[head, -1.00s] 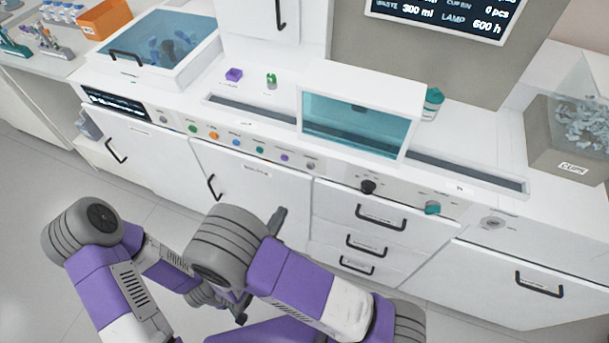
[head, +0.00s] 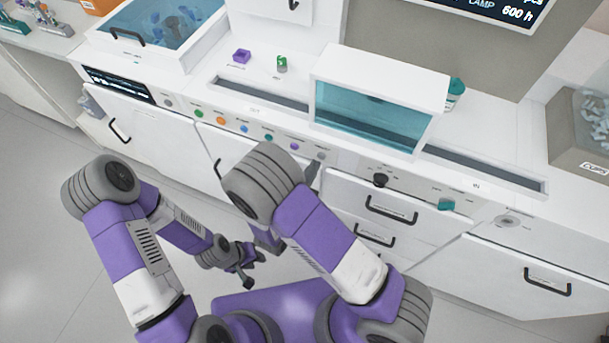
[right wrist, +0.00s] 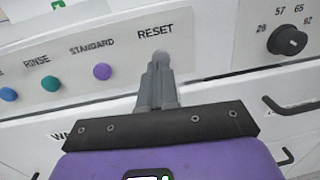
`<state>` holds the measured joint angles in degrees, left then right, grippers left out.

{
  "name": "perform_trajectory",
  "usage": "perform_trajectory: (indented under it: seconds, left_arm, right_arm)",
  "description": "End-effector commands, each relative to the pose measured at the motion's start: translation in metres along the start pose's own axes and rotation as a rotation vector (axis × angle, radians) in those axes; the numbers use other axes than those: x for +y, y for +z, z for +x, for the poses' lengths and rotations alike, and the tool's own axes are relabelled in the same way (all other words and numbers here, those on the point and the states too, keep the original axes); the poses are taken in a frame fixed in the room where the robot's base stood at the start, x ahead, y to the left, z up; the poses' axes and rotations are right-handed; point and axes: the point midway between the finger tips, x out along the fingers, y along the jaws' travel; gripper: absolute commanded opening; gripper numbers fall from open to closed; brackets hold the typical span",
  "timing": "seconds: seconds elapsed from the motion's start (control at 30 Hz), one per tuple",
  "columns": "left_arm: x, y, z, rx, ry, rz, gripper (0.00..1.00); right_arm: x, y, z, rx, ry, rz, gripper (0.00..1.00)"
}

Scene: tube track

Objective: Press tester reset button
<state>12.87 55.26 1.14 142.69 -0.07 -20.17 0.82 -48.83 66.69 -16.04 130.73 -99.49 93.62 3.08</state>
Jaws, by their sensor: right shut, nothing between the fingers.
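The grey reset button (head: 321,155) is at the right end of the row of coloured buttons on the white front panel. In the right wrist view the RESET label stands just above a small grey rounded tip, the button (right wrist: 162,57), mostly covered by my fingers. My right gripper (right wrist: 158,78) is shut and empty, its fingertips right in front of the button. I cannot tell whether they touch it. In the head view the right gripper (head: 312,172) shows partly behind my arm, just below the button. My left gripper (head: 250,277) hangs low, away from the panel; its jaw state is unclear.
A purple STANDARD button (right wrist: 102,71) sits left of the reset button. A black dial (head: 380,180) and a teal knob (head: 446,204) are to the right. Drawers with protruding black handles (head: 391,210) lie below. A teal-windowed box (head: 375,112) stands above on the counter.

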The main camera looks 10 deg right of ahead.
Motion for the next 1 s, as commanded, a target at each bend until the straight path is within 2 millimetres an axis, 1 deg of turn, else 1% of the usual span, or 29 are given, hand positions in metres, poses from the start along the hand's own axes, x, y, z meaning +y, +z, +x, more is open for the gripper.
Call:
perform_trajectory:
  seconds: [0.2, 0.53, 0.77, 1.0]
  left_arm:
    - [0.000, 0.000, 0.000, 0.000, 0.000, 0.000, 0.34]
    - [0.000, 0.000, -0.001, -0.001, 0.000, 0.000, 0.34]
    - [0.002, 0.000, -0.005, 0.000, 0.000, 0.000, 0.34]
    - [0.002, 0.000, -0.004, 0.000, 0.000, 0.000, 0.34]
  right_arm:
    - [-0.002, 0.000, 0.008, 0.001, 0.005, 0.001, 0.00]
    - [-0.002, 0.000, 0.009, 0.000, 0.005, 0.001, 0.00]
    - [-0.001, 0.001, 0.029, -0.002, 0.003, 0.002, 0.00]
    - [-0.002, 0.001, 0.031, -0.006, 0.000, 0.006, 0.00]
